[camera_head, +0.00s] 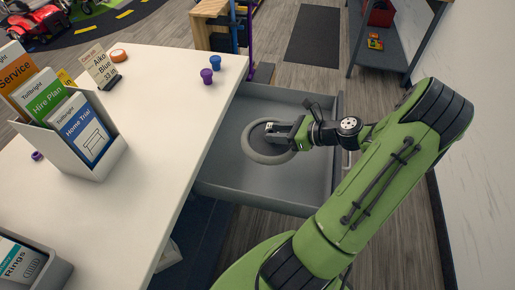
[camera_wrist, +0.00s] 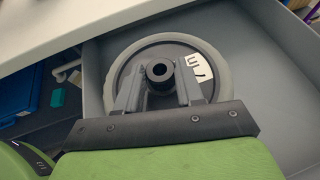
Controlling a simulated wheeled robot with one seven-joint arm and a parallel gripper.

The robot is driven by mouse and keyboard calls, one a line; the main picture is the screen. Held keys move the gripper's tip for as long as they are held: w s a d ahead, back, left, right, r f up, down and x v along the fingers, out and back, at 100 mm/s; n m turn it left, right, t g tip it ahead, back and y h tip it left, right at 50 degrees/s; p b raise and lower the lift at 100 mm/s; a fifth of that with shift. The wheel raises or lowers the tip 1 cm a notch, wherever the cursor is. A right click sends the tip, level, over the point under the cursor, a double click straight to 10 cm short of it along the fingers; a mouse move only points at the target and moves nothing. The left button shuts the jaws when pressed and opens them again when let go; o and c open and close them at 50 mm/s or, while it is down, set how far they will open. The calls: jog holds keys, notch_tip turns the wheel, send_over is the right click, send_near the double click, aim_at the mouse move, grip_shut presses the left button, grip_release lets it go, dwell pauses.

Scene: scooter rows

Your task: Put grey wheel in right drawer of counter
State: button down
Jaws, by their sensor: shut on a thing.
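The grey wheel (camera_wrist: 168,41) has a light grey tyre, a dark disc with a white label and a dark hub. In the head view the wheel (camera_head: 269,158) is over or in the open grey drawer (camera_head: 312,172) of the white counter (camera_head: 150,150). My gripper (camera_head: 276,131) reaches into the drawer area from the right. In the wrist view my gripper (camera_wrist: 160,88) is shut on the wheel's hub, with one finger on each side. I cannot tell whether the wheel touches the drawer floor. Part of the wheel is hidden by my gripper.
A brochure holder (camera_head: 95,165) with leaflets stands on the counter, with another grey bin (camera_head: 40,270) at lower left. Purple and blue pegs (camera_head: 207,76) stand near the counter's edge. The drawer floor around the wheel looks empty. A dark shelf (camera_head: 385,40) stands at upper right.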

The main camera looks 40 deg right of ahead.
aim_at(273, 155)
notch_tip(273, 155, down, 11)
jog(key=b, duration=0.4)
jog(key=shift+f, duration=0.15)
